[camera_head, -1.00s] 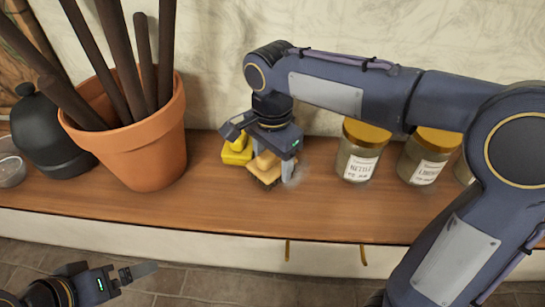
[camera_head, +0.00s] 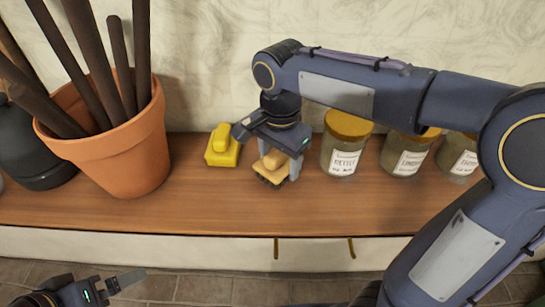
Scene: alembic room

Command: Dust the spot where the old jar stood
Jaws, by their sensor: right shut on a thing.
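My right gripper (camera_head: 276,161) is shut on a small brush (camera_head: 271,168) with a tan wooden back and dark bristles. The brush is low over the wooden shelf (camera_head: 215,205), bristles down, at or very near the surface. I cannot clearly see dust on the wood now; the gripper and brush hide part of it. A labelled glass jar with a gold lid (camera_head: 344,148) stands just right of the gripper. My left gripper (camera_head: 128,281) is at the bottom left, in front of the shelf and away from it; its finger gap is not clear.
A yellow block with a raised top (camera_head: 222,147) stands left of the brush. Further left are a terracotta pot of dark rods (camera_head: 122,150) and a black vessel (camera_head: 35,150). More gold-lidded jars (camera_head: 405,155) stand at right. The shelf front is clear.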

